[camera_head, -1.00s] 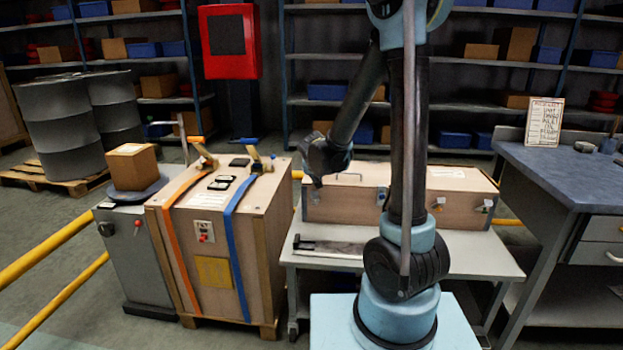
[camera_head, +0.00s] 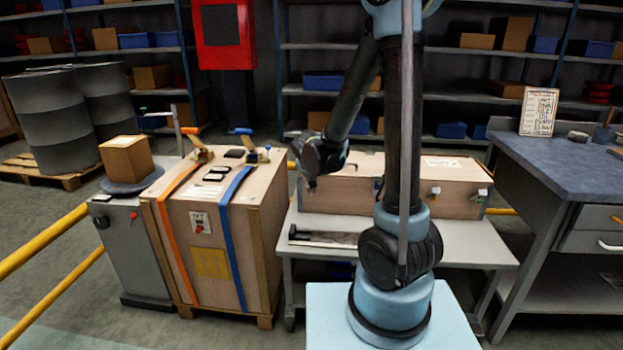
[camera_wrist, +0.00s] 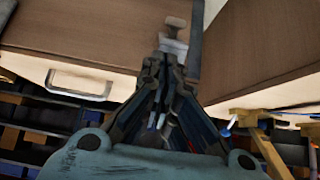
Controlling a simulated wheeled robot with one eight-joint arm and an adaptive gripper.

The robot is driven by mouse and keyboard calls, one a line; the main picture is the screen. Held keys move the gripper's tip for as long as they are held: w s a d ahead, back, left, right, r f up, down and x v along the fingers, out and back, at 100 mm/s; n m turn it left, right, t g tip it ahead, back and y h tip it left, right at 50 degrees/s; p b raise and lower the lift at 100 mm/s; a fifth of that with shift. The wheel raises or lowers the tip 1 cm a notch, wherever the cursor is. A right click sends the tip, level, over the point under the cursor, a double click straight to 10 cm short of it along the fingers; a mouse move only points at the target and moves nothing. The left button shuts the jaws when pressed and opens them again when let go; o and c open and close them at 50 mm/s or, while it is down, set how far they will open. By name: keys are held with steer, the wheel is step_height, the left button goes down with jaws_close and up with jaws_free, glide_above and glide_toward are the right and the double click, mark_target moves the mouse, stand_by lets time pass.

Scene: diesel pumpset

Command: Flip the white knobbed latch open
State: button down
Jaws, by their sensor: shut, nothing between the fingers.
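The long wooden case (camera_head: 345,200) lies on a low table. Its front carries small latches toward the right: one with a pale knob (camera_head: 435,190) and, farther right, a white-knobbed one (camera_head: 483,192). My gripper (camera_head: 312,184) hangs by the case's left end, apart from those two latches. In the wrist view my gripper's fingers (camera_wrist: 168,72) are shut and empty. Just beyond the fingertips is a knobbed fitting (camera_wrist: 174,36) with a pale base and brownish stem. I cannot tell whether the fingers touch it, or whether it is the white latch.
A metal handle (camera_wrist: 78,84) sits on the case in the wrist view. A strapped wooden crate (camera_head: 212,235) stands left of the table (camera_head: 450,245). A blue-topped workbench (camera_head: 575,165) stands right. Yellow rails (camera_head: 45,240) run at far left.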

steer(key=shift+w+r, duration=0.1)
step_height(320, 180, up, 3)
steer(key=w, duration=0.3)
steer(key=s+r, duration=0.3)
steer(key=s, duration=0.6)
steer(key=shift+s+a+r, duration=0.25)
steer(key=shift+s+a, duration=0.05)
steer(key=shift+a, duration=0.05)
